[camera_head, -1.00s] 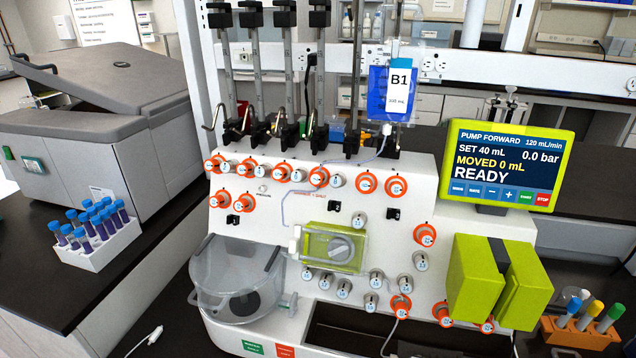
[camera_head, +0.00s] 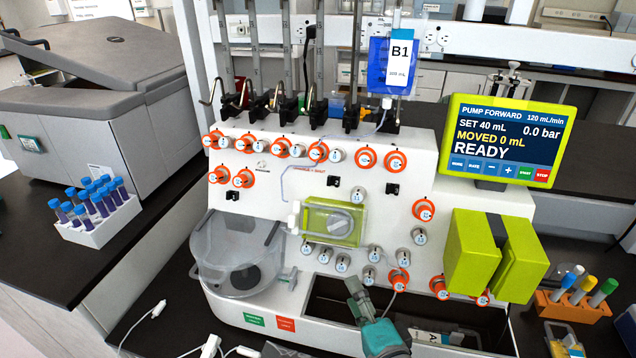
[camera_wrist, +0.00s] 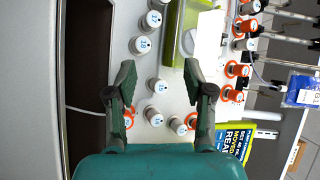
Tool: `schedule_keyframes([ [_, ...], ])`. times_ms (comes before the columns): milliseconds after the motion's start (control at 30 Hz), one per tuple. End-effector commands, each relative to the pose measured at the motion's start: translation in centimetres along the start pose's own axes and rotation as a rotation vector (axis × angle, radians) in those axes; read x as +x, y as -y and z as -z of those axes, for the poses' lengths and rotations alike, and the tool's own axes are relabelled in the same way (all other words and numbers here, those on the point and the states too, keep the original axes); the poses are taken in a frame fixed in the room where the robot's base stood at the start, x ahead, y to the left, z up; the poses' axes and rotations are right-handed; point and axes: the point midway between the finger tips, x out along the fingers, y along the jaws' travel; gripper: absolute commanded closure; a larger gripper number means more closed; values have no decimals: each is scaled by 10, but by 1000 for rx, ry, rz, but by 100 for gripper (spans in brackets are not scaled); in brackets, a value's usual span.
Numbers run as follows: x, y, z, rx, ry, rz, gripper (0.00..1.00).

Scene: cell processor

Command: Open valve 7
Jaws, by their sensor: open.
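The white cell processor panel (camera_head: 290,262) carries many small round valve knobs, some on orange-red collars and some plain white. The labels are too small for me to tell surely which one is valve 7. My gripper (camera_head: 357,288) is in front of the lower middle of the panel, below the row of white knobs (camera_head: 343,262). In the wrist view my gripper (camera_wrist: 158,72) is open and empty, its two dark fingers spread apart. A white knob (camera_wrist: 158,86) shows between the fingers, and another (camera_wrist: 140,45) sits just beyond them.
A lime-green pump block (camera_head: 333,222) stands out from the panel's middle, with a clear bowl (camera_head: 237,255) to its left. Green blocks (camera_head: 495,252) project at right. The screen (camera_head: 507,143) reads READY. A tube rack (camera_head: 105,215) stands at left.

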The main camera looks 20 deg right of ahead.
Motion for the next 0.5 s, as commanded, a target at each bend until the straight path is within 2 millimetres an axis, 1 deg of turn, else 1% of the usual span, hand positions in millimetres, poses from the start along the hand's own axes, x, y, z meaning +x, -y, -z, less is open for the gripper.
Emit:
schedule_keyframes([
  [33,11,17,2,53,1,17,47],
  [167,34,52,5,209,9,36,47],
  [200,40,64,6,255,13,42,47],
  [267,48,82,8,327,18,51,47],
  [400,65,124,12,490,34,69,47],
  [500,72,151,14,590,45,78,47],
])
